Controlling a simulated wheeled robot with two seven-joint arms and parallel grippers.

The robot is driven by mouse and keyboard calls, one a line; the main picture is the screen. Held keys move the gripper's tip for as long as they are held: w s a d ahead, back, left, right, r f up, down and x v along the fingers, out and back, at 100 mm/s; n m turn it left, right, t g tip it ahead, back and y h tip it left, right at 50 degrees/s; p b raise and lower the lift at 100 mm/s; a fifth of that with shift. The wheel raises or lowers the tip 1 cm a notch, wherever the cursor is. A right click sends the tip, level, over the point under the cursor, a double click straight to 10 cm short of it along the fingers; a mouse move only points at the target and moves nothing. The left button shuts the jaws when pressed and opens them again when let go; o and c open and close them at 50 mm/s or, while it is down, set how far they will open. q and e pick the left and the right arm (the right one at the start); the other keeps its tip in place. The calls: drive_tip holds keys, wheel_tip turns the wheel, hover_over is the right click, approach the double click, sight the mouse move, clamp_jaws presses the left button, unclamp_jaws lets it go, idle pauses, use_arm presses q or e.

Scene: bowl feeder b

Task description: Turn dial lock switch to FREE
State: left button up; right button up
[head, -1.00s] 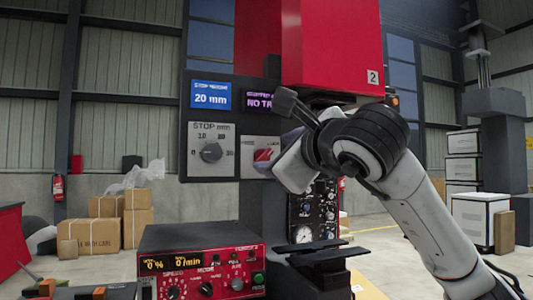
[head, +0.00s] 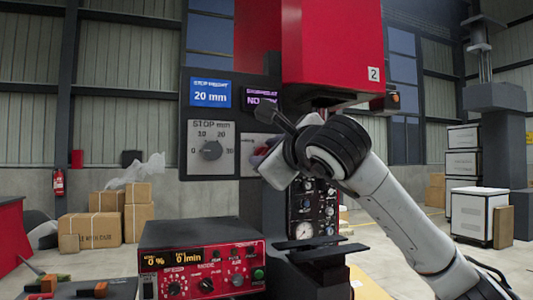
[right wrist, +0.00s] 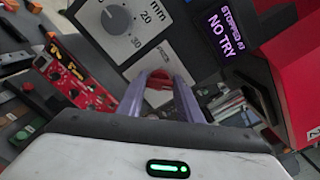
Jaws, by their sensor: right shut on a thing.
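The red lock switch (head: 260,151) sits on a pale plate on the dark panel, right of the stop dial. Most of it is hidden behind my right gripper (head: 267,160) in the head view. In the right wrist view, my right gripper (right wrist: 160,82) has its two fingers on either side of the red switch (right wrist: 158,88) and is shut on it. The switch's labels are too small or covered to read. The STOP mm dial (head: 211,151) is a dark knob on a grey plate. My left gripper is not in view.
Above the dial a blue screen (head: 210,93) reads 20 mm; a purple-lettered screen (head: 261,97) is partly covered by my arm. A red machine head (head: 332,55) overhangs on the right. A red control box (head: 202,262) stands below. Cardboard boxes (head: 105,216) lie behind.

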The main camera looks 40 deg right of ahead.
drive_tip(key=shift+n, duration=0.5)
drive_tip(key=n, duration=0.3)
drive_tip(key=shift+n+p, duration=0.3)
drive_tip(key=shift+n, duration=0.1)
drive_tip(key=n, duration=0.3)
drive_tip(key=shift+a+f+n, duration=0.1)
drive_tip(key=shift+f+n, duration=0.05)
drive_tip(key=shift+n, duration=0.15)
use_arm(q)
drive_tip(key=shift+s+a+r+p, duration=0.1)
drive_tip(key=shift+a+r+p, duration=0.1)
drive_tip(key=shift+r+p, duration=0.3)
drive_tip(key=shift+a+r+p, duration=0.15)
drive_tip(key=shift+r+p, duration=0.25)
drive_tip(key=shift+p, duration=0.2)
use_arm(e)
drive_tip(key=n, duration=0.9)
drive_tip(key=shift+f, duration=0.25)
drive_tip(key=shift+n, duration=0.5)
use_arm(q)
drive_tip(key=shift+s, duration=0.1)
use_arm(e)
drive_tip(key=o, duration=1)
drive_tip(key=shift+o, duration=0.2)
